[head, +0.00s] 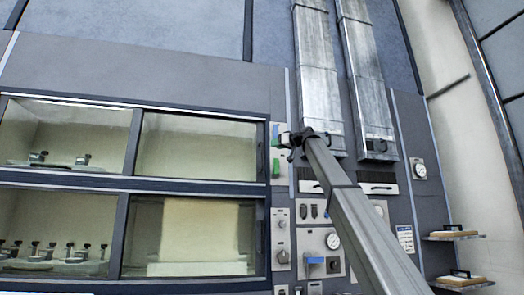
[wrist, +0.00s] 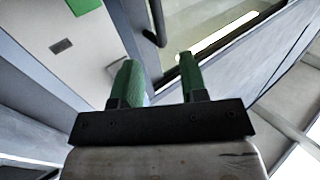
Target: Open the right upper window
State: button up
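The right upper window (head: 195,148) is a dark-framed glass pane in the grey cabinet front, with a pale, empty-looking interior behind it. It looks closed in the head view. Its glass and frame edge also show at the top of the wrist view (wrist: 205,22). A dark rod (wrist: 157,20), perhaps its handle, stands just beyond my fingertips. My gripper (head: 284,140) is by the right side of this window, in front of the narrow panel. In the wrist view its two green fingers (wrist: 157,68) are apart with nothing between them. Whether they touch anything is unclear.
Below is the right lower window (head: 190,235) with a pale block behind it. The left upper window (head: 65,135) is beside it. Control panels (head: 320,240) with knobs and gauges lie right of the windows, partly behind my arm. Metal ducts (head: 318,70) rise above; small shelves (head: 455,235) stick out at right.

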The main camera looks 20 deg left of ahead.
aim_at(262, 149)
jog(key=x, duration=1)
jog(key=shift+w+a+f, duration=0.1)
jog(key=shift+a+f, duration=0.05)
grip_shut()
